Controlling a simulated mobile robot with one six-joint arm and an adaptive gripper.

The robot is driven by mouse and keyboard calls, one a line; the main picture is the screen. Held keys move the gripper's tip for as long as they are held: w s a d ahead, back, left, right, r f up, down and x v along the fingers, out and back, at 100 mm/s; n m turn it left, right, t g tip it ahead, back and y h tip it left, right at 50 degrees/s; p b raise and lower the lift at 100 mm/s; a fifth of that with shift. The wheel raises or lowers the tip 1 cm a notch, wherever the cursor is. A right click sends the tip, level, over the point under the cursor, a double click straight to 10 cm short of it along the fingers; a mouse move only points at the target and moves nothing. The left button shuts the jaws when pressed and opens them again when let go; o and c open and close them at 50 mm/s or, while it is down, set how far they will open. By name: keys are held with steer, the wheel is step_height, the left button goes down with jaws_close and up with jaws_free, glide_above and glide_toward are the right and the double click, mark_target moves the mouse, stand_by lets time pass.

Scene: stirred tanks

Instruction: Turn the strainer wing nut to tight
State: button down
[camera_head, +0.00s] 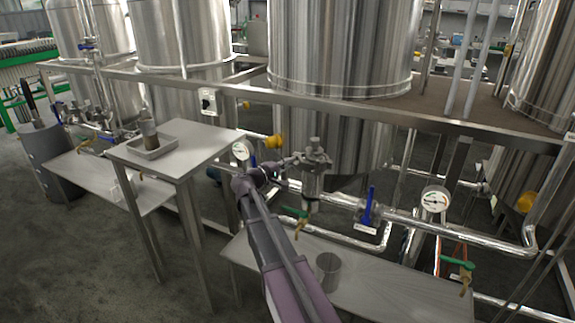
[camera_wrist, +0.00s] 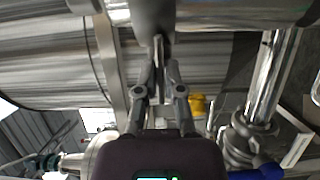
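The metal strainer (camera_head: 312,186) stands upright on the pipework in front of the large middle tank, with its wing nut (camera_head: 315,143) at the top. My gripper (camera_head: 299,160) reaches it from the left in the head view. In the wrist view my gripper (camera_wrist: 160,72) has its two fingers drawn close together on either side of a thin upright metal wing of the wing nut (camera_wrist: 158,46). The fingers look shut on that wing. The far side of the nut is hidden, and its tightness cannot be told.
A blue-handled valve (camera_head: 369,207) and a pressure gauge (camera_head: 435,200) are right of the strainer. A green-handled valve (camera_head: 296,213) is below it. A steel table (camera_head: 205,145) with a tray (camera_head: 153,150) is at left.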

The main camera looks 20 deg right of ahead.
steer(key=shift+a, duration=0.1)
steer(key=shift+r+m+p, duration=0.1)
steer(key=shift+m+p, duration=0.25)
steer(key=shift+m, duration=0.05)
steer(key=m+t+y+p, duration=0.1)
steer(key=m+y+p, duration=0.1)
steer(key=m, duration=0.2)
steer(key=m+t+y+p, duration=0.1)
steer(key=m+y+p, duration=0.1)
steer(key=m, duration=0.2)
steer(key=m+t+y+p, duration=0.1)
steer(key=m+y+p, duration=0.1)
steer(key=m+p, duration=0.1)
steer(key=shift+s+d+r+m, duration=0.15)
steer(key=shift+s+d+m, duration=0.15)
steer(key=shift+m, duration=0.4)
steer(key=shift+y, duration=0.4)
